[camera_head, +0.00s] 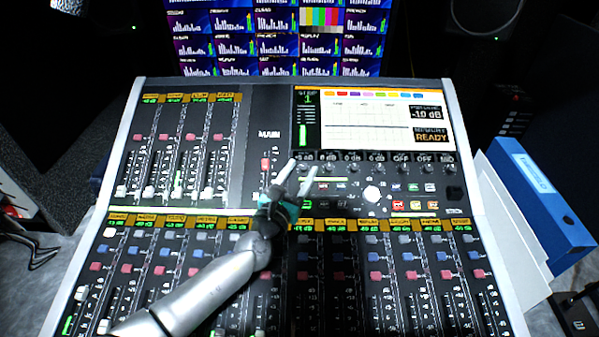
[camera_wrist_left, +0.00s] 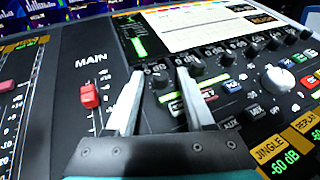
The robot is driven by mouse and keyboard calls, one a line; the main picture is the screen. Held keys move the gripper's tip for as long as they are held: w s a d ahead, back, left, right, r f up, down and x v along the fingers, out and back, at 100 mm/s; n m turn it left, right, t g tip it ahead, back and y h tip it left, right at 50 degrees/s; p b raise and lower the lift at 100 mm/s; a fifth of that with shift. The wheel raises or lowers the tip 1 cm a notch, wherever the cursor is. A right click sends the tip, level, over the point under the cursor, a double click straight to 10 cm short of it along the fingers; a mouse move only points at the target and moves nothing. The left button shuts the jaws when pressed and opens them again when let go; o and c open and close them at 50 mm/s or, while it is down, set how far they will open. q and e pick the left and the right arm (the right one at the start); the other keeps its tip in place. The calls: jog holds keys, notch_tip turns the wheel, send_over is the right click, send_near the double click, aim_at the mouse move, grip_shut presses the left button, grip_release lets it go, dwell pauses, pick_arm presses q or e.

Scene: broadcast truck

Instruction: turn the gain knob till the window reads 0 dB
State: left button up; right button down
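The gain knob (camera_wrist_left: 159,81) appears to be the leftmost dark knob in the row under the mixing desk's screen. My left gripper (camera_head: 301,167) reaches over the desk to it. In the left wrist view my left gripper (camera_wrist_left: 160,74) has its two fingers spread, one on each side of this knob. I cannot see clear contact with it. A larger dark window (camera_head: 426,113) at the screen's right appears to read -10 dB. My right gripper is not in view.
More knobs (camera_head: 352,169) run to the right of the gain knob. The red MAIN fader (camera_wrist_left: 90,95) stands close to the left finger. A blue binder (camera_head: 540,195) stands beside the desk.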

pick_arm(q)
grip_shut()
jog(key=shift+d+f+n+y, duration=0.1)
jog(key=shift+d+n+y, duration=0.05)
jog(key=shift+n+y, duration=0.15)
jog(key=shift+s+d+n+t+y, duration=0.1)
jog(key=shift+n+t+y, duration=0.3)
jog(key=shift+n+y, duration=0.15)
jog(key=shift+d+f+n+y, duration=0.1)
jog(key=shift+d+n+y, duration=0.05)
jog(key=shift+n+y, duration=0.85)
jog(key=shift+d+n+t+y+b, duration=0.15)
jog(key=shift+n+y+b, duration=0.3)
jog(key=shift+n+y, duration=0.6)
jog(key=shift+d+n+t+y+b, duration=0.15)
jog(key=shift+n+y+b, duration=0.3)
jog(key=shift+n+y, duration=0.5)
jog(key=shift+a+y, duration=0.1)
jog(key=shift+y, duration=0.35)
jog(key=shift+o, duration=0.3)
grip_release()
